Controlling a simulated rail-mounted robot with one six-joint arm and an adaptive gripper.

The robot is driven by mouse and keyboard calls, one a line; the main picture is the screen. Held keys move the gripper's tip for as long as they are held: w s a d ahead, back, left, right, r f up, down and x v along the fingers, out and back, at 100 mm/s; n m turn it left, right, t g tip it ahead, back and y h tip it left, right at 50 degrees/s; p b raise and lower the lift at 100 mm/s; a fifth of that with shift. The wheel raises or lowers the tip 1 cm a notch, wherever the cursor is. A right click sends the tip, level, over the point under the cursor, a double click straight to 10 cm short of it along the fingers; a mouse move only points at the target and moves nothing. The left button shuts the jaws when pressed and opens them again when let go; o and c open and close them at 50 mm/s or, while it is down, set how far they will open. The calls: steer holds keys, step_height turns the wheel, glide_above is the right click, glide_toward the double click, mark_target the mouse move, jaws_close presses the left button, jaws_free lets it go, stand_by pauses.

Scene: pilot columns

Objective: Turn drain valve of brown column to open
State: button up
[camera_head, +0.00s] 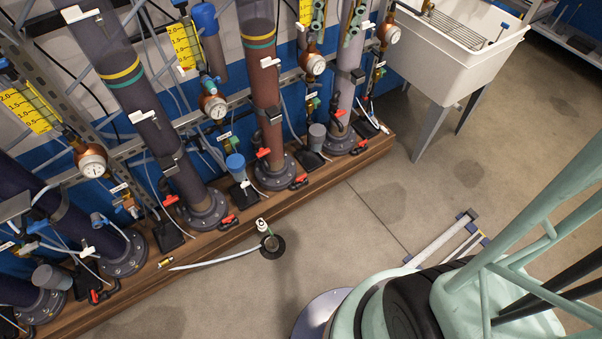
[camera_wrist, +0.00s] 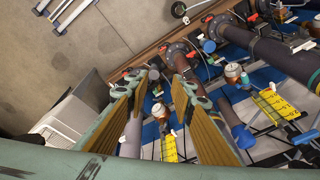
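The brown column (camera_head: 264,85) stands upright on the wooden plinth in the head view, between a dark column and a paler one. Two red valve handles are near its foot: an upper one (camera_head: 263,153) beside the column and a lower one (camera_head: 299,182) by the base flange. I cannot tell which is the drain valve, nor the exact setting of either. In the wrist view the brown column (camera_wrist: 178,62) shows partly behind a finger. My gripper (camera_wrist: 166,78) is open and empty, its fingertips apart. It appears clear of the columns and is not visible in the head view.
Dark columns (camera_head: 137,75) stand to the left, with gauges, hoses and similar red handles. A white sink (camera_head: 455,45) is at the upper right. A hose with a dark round base (camera_head: 272,246) lies before the plinth (camera_head: 335,172). Bare floor (camera_head: 370,225) lies in front.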

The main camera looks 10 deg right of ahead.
steer(key=w+f+m, duration=0.2)
steer(key=w+f, duration=1.2)
steer(key=m+g+b, duration=0.2)
steer(key=m+g, duration=0.1)
steer(key=m, duration=0.5)
glide_above(301, 177)
step_height(301, 177, down, 65)
steer(key=shift+w, duration=0.15)
steer(key=shift+f+b, duration=1.05)
steer(key=shift+f, duration=5.8)
